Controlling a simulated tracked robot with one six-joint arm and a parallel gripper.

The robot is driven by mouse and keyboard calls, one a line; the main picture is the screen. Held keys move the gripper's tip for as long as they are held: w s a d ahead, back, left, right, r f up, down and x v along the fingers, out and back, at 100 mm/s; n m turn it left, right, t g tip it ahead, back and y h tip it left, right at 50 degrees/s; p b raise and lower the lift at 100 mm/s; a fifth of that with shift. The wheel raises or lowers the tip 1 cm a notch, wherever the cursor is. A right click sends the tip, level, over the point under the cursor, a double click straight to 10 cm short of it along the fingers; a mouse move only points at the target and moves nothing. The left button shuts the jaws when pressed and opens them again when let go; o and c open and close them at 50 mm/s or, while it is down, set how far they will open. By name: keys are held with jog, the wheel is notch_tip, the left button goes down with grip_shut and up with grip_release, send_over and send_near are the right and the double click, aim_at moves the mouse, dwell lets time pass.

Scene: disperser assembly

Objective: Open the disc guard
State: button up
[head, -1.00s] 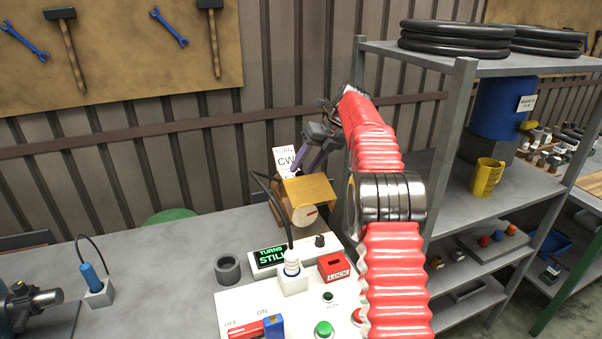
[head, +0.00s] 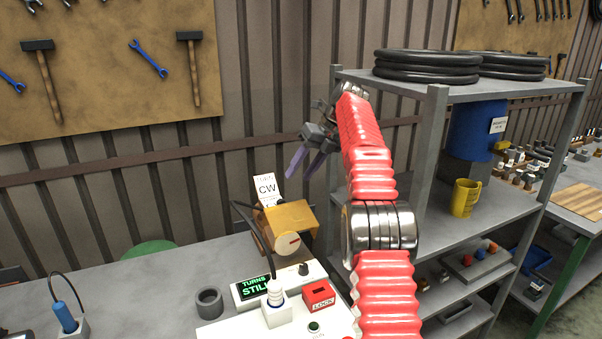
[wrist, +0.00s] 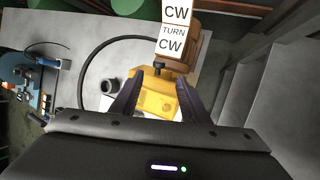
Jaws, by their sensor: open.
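The disc guard (head: 290,216) is a yellow-orange cover on a small brown machine on the bench. A pale round end (head: 288,243) with a red mark shows at the machine's front, below the cover. The yellow guard also shows in the wrist view (wrist: 156,98), partly between my fingers. My gripper (head: 299,174) has two purple fingers, apart and empty, above the guard with a visible gap. In the wrist view my gripper (wrist: 158,76) spans the guard's width; I cannot tell its exact height above it.
A white "CW" card (head: 266,188) stands behind the machine. A control box with a green display (head: 253,287), a red LOCK block (head: 319,295) and a black cable are in front. A metal shelf (head: 435,130) stands right.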

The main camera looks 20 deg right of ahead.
jog(key=shift+c, duration=0.7)
